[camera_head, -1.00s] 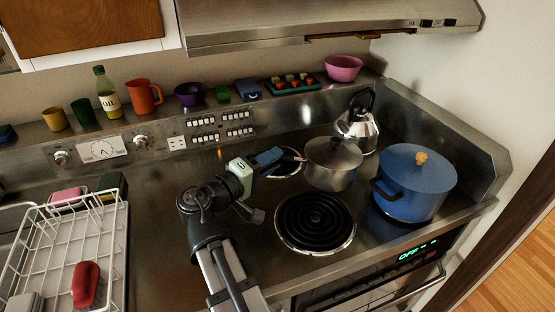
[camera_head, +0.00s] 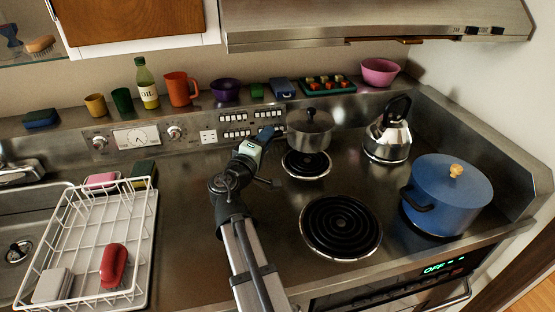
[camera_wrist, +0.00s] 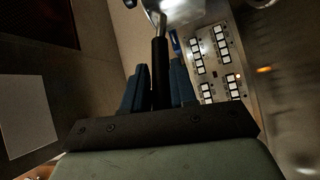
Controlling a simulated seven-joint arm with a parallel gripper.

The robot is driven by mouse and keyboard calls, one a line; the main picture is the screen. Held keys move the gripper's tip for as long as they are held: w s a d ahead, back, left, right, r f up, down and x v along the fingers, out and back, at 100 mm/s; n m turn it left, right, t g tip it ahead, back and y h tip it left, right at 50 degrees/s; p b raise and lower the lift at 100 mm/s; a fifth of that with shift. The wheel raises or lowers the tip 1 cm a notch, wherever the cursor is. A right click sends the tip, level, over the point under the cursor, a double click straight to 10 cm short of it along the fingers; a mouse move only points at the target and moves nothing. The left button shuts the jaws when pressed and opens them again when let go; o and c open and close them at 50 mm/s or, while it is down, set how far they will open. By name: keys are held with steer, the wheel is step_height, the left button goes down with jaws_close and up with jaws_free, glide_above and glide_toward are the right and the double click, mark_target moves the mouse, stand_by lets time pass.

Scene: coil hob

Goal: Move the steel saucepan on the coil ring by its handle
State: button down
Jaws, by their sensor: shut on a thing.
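The steel saucepan (camera_head: 310,132), lidded with a dark knob, is at the back of the hob, by the rear coil ring (camera_head: 306,166). Its base overlaps the ring's far edge in the head view; I cannot tell whether it touches or hangs above. My gripper (camera_head: 268,134) is left of the pan. In the wrist view my gripper's blue fingers (camera_wrist: 159,85) are closed around the black handle (camera_wrist: 160,62), and a bright part of the pan (camera_wrist: 183,8) shows at the top edge. The handle is mostly hidden in the head view.
A larger front coil ring (camera_head: 341,226) is bare. A steel kettle (camera_head: 388,134) stands right of the pan, and a blue pot (camera_head: 447,198) at the front right. The control panel (camera_head: 236,124) and shelf items are close behind. A white dish rack (camera_head: 90,240) is at left.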

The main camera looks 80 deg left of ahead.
steer(key=shift+f, duration=3.55)
steer(key=c, duration=0.9)
jaws_free()
steer(key=shift+f, duration=0.15)
steer(key=shift+d, duration=0.1)
steer(key=v, duration=1.2)
steer(key=shift+w, duration=0.1)
